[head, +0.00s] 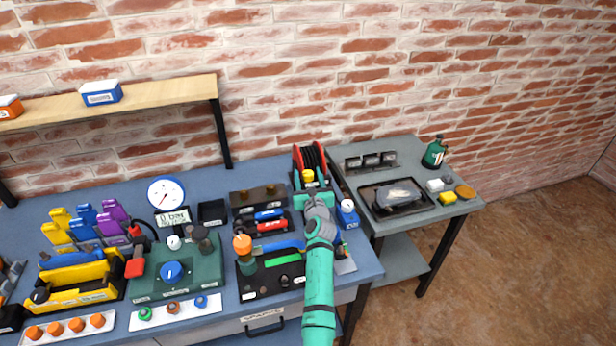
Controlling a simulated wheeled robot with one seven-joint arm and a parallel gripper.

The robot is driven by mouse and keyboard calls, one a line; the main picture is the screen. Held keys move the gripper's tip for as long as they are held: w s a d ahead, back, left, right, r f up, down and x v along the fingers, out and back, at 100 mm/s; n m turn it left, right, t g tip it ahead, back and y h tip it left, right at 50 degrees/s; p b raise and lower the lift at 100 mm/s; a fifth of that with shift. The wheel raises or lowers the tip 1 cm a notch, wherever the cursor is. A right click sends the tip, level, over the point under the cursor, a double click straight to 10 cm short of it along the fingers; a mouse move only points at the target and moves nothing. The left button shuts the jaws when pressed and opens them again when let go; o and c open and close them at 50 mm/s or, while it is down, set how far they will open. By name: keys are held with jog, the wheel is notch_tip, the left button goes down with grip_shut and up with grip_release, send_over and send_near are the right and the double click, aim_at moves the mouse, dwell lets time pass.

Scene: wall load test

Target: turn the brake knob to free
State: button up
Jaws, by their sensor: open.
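A reel (311,158) with red sides and a dark winding stands at the back right of the blue bench. A yellow knob (308,175) shows at its front; it may be the brake knob, but no marking on it can be read. My gripper (314,197) is open just in front of the reel and below the yellow knob in the picture. I cannot tell whether it touches anything. My arm and gripper hide part of the reel's front and the bench behind them.
A white-topped blue item (347,206) stands close right of my gripper. An orange-topped post (242,243) and a green pump unit (190,272) with a blue knob (171,271) stand left. A grey side table (386,148) stands right.

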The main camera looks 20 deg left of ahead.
jog(key=shift+c, duration=0.2)
jog(key=c, duration=1)
jog(key=o, duration=1)
jog(key=shift+o, duration=0.2)
jog(key=v, duration=1)
jog(key=shift+s+d, duration=0.25)
jog(key=shift+s, duration=0.1)
jog(key=shift+w, duration=0.1)
